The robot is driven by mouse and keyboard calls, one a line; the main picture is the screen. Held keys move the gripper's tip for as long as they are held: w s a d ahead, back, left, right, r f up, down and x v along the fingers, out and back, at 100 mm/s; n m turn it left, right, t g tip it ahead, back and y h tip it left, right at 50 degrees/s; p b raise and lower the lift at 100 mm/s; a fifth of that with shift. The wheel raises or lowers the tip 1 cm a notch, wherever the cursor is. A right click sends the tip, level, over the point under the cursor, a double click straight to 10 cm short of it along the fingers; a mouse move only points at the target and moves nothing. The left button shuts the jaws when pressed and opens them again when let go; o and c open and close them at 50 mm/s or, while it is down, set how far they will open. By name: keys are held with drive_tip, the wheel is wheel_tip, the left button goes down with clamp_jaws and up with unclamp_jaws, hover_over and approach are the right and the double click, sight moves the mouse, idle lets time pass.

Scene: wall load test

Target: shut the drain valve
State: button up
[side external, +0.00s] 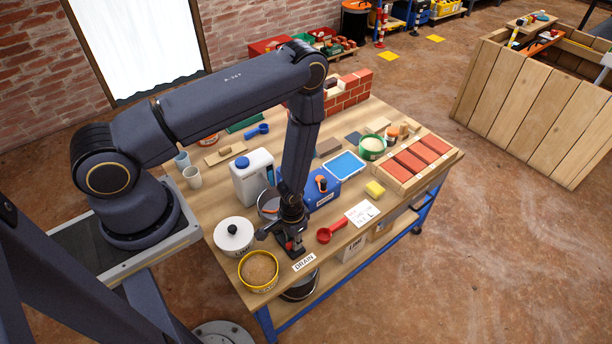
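A white label reading DRAIN (304,262) is at the front edge of the wooden workbench. My gripper (291,250) points down just behind and left of this label, low over the bench. A small red part shows at its fingers; I cannot tell whether it belongs to the drain valve or to the gripper. The valve body is hidden or too small to make out. Whether the fingers are open or shut is unclear. A dark bucket (300,288) is below the bench edge, under the label.
Close around my gripper are a yellow tub of sand (258,271), a white lidded pot (233,235), a partly hidden metal pot (268,204) and a red scoop (331,230). Behind are a blue box (318,192) and white jug (251,178). A paper note (362,213) lies to the right.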

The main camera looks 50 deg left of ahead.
drive_tip(key=o, duration=0.3)
wheel_tip(320, 180, up, 12)
idle(0.6)
